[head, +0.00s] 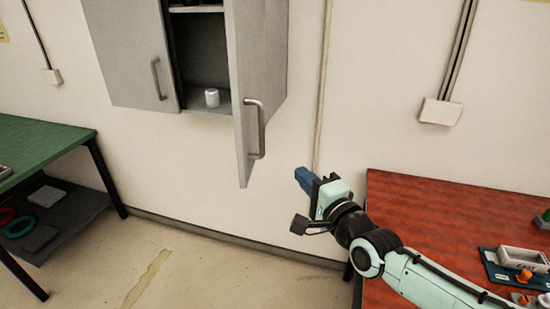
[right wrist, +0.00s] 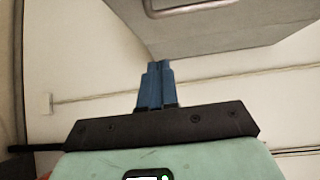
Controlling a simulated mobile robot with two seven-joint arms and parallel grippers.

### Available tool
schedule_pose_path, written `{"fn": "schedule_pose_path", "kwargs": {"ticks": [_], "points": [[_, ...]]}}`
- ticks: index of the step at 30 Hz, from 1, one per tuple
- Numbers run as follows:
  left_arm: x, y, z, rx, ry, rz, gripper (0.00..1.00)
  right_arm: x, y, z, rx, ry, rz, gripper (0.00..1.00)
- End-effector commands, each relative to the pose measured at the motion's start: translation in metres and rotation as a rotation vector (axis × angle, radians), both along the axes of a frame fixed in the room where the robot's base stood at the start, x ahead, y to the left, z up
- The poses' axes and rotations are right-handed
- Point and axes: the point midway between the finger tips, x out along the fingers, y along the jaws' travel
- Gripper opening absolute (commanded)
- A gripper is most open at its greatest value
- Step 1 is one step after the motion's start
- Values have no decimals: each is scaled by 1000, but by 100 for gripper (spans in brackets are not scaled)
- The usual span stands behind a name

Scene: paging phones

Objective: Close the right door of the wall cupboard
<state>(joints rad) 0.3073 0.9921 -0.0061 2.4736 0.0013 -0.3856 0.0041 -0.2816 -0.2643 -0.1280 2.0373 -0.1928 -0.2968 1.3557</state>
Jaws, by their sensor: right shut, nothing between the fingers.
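The grey wall cupboard (head: 128,50) hangs on the wall at the upper left of the head view. Its left door is shut. Its right door (head: 243,95) stands open, swung out into the room, with a bar handle (head: 256,128) near its lower free edge. My right gripper (head: 302,175) is shut and empty, below and to the right of this door, apart from it. In the right wrist view the blue fingers (right wrist: 155,85) are together, with the grey door (right wrist: 230,25) and its handle above them. My left gripper is not in view.
A small white container (head: 212,97) stands inside the cupboard. A red-topped table (head: 430,210) with trays and small parts is at the right, under my right arm. A green-topped table (head: 40,145) is at the left. The floor between them is clear.

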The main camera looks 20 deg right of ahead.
Motion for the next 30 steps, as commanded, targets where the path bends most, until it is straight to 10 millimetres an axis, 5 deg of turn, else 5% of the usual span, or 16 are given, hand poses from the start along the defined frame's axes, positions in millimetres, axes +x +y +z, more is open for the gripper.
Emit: {"fn": "schedule_pose_path", "kwargs": {"ticks": [9,16,30], "points": [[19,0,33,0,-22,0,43,64,18,4,0,1,4,0],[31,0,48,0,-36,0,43,78,39,3,-1,-1,2,0],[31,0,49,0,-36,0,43,80,42,0,-1,1,-1,0]]}}
